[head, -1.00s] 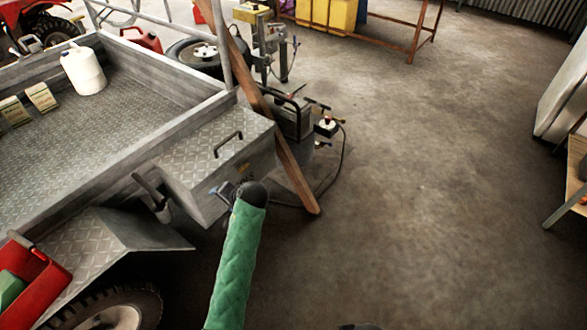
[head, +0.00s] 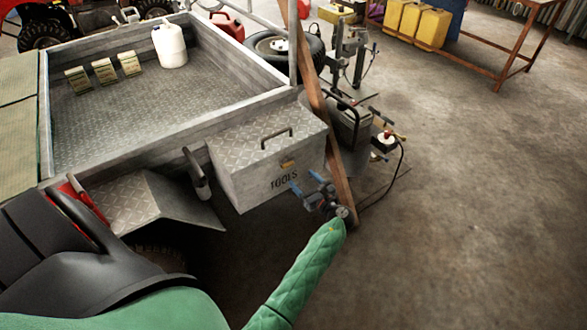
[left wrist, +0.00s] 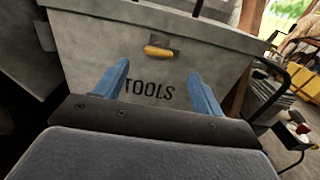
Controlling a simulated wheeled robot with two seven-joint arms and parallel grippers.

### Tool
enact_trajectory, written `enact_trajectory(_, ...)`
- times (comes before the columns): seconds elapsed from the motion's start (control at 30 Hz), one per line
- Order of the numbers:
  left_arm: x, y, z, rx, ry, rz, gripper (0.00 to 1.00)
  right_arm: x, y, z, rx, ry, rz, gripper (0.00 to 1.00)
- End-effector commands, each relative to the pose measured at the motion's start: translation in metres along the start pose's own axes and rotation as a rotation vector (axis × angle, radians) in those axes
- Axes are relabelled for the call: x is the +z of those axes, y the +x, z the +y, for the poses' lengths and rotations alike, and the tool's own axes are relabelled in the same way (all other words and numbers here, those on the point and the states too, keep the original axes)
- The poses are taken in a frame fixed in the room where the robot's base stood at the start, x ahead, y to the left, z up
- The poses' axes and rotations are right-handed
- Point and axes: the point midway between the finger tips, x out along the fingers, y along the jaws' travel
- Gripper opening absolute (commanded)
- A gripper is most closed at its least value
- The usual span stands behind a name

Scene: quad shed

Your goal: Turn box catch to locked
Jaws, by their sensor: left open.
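The tool box (head: 266,155) is a grey checker-plate box marked TOOLS, mounted at the end of the trailer, its lid down. Its box catch (head: 287,164) is a small yellow-orange piece on a dark plate, high on the front face. In the left wrist view the catch (left wrist: 158,51) lies about level, above the lettering. My left gripper (head: 310,183) has blue fingers and is in front of the box, just below the catch. In the left wrist view the gripper (left wrist: 157,82) is open, its fingers apart either side of the lettering, with nothing between them. My right gripper is not in view.
A wooden plank (head: 328,115) leans just right of the box, close to my left gripper. A dark machine (head: 352,123) with a cable stands behind it. The trailer bed (head: 110,120) lies left. Open concrete floor (head: 470,220) is at right.

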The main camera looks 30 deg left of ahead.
Motion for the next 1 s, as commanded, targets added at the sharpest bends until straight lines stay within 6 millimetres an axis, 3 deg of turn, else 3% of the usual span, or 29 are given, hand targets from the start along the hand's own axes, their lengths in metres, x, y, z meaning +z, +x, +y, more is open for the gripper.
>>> enact_trajectory(0.6,0.001,0.071,0.000,0.001,-0.003,0.000,0.69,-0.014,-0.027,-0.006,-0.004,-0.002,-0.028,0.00)
enact_trajectory(0.9,0.000,0.076,0.000,0.001,-0.004,0.001,0.69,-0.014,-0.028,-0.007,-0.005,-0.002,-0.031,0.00)
enact_trajectory(0.93,0.000,0.076,0.000,0.001,-0.004,0.001,0.67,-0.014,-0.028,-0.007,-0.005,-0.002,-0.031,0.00)
enact_trajectory(1.0,0.000,0.076,0.000,0.001,-0.004,0.001,0.53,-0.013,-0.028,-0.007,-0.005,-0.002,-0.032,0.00)
